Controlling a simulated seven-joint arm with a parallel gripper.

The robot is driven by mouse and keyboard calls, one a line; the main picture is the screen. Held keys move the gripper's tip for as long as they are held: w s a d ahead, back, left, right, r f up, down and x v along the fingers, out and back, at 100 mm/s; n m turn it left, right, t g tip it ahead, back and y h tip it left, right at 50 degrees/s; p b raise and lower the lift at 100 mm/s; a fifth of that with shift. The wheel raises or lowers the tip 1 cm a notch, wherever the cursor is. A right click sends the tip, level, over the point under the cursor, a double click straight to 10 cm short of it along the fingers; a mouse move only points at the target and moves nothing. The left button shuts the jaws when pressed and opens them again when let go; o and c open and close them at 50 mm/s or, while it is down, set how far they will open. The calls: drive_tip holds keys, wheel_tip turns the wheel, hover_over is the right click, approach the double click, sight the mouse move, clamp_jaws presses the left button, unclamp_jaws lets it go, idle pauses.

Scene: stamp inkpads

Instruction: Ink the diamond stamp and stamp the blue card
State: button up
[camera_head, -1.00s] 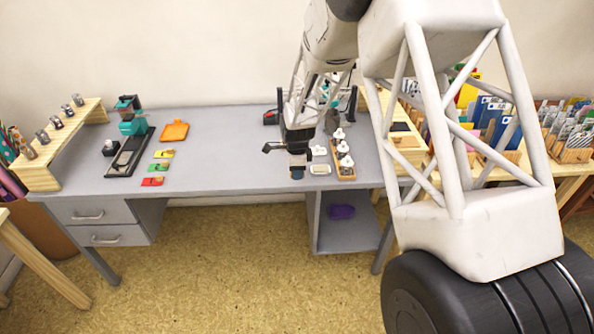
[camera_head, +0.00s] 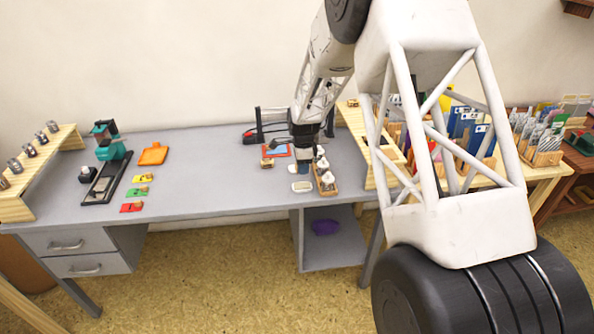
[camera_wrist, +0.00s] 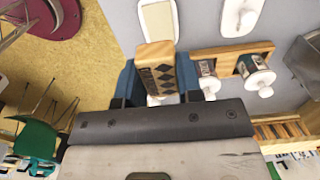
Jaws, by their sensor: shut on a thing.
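My gripper (camera_wrist: 160,80) is shut on a wooden stamp (camera_wrist: 157,54) with a pattern of black diamonds on its side, between its blue fingers. In the head view my gripper (camera_head: 303,160) is over the desk, beside the back of the bottle rack; the stamp cannot be made out there. A flat blue piece with a red border (camera_head: 277,151), perhaps the blue card in a holder, lies just left of my gripper. A pale pad (camera_head: 301,187) lies in front of my gripper, and a pale pad (camera_wrist: 158,21) shows beyond the stamp in the wrist view.
A wooden rack (camera_head: 329,190) with white-knobbed bottles stands right of the pad. A small wooden block (camera_head: 267,163) is at the red border's front. Yellow (camera_head: 140,179), green (camera_head: 137,192) and red (camera_head: 131,208) cards lie at left. The desk middle (camera_head: 210,170) is clear.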

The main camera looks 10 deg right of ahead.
sight(302, 186)
drive_tip(key=shift+f, duration=0.15)
drive_tip(key=shift+f, duration=2.85)
drive_tip(key=shift+f, duration=0.7)
idle(1.2)
drive_tip(key=shift+r, duration=0.1)
drive_tip(key=shift+r, duration=3.5)
